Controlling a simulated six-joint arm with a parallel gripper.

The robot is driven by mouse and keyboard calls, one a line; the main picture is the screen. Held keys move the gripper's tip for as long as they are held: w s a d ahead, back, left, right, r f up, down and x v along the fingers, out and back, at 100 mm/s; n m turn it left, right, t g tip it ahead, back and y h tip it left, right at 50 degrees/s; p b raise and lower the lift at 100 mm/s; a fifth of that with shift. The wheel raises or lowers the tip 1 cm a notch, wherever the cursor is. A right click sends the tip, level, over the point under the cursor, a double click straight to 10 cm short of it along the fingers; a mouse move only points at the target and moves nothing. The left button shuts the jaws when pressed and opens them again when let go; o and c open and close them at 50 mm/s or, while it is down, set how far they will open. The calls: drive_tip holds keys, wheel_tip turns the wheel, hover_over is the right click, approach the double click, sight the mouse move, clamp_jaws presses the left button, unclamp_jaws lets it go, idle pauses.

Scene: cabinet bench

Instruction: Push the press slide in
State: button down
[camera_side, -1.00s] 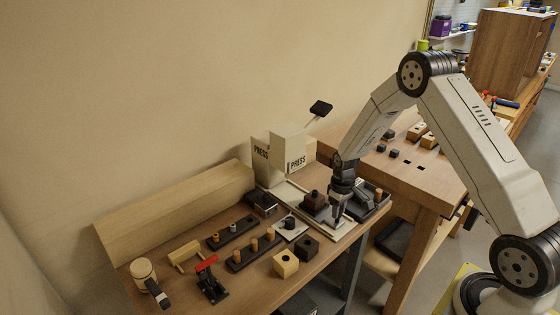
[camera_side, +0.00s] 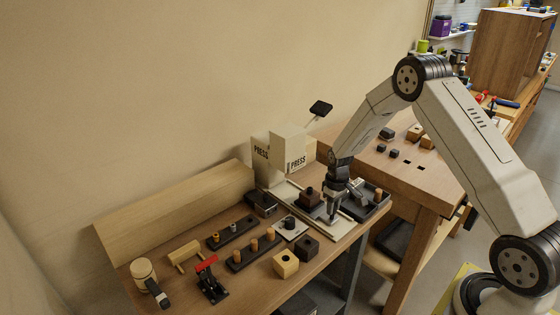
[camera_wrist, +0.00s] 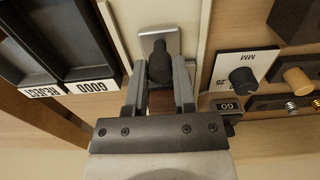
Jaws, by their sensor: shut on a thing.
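The white press (camera_side: 287,150) stands at the back of the bench, with a pale track (camera_side: 344,231) running out from it toward the front edge. A dark brown block (camera_side: 310,198) with a knob on top sits on the track, between the press and my gripper. My gripper (camera_side: 334,214) is low over the front part of the track. In the wrist view my gripper (camera_wrist: 158,85) has its fingers on both sides of a dark upright knob (camera_wrist: 159,64), which stands on a metal plate (camera_wrist: 160,38) of the slide. It is shut on this knob. The knob's lower part is partly hidden.
Dark trays marked GOOD (camera_wrist: 83,42) and REJECT (camera_wrist: 25,50) lie close beside the track. A white MM plate with a dark peg (camera_wrist: 243,79) is on the other side. Wooden blocks (camera_side: 286,263), a red-handled clamp (camera_side: 209,281) and peg racks crowd the bench's left part.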

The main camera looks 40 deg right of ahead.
sight(312, 192)
drive_tip(key=shift+w+t, duration=0.6)
drive_tip(key=shift+w, duration=1.3)
drive_tip(key=shift+w+r+t, duration=0.1)
drive_tip(key=shift+w+t, duration=1)
drive_tip(key=shift+w, duration=0.65)
drive_tip(key=shift+w+t, duration=0.7)
drive_tip(key=shift+w, duration=0.15)
drive_tip(key=shift+r, duration=0.1)
drive_tip(key=shift+c, duration=2.4)
unclamp_jaws()
drive_tip(key=shift+s, duration=0.1)
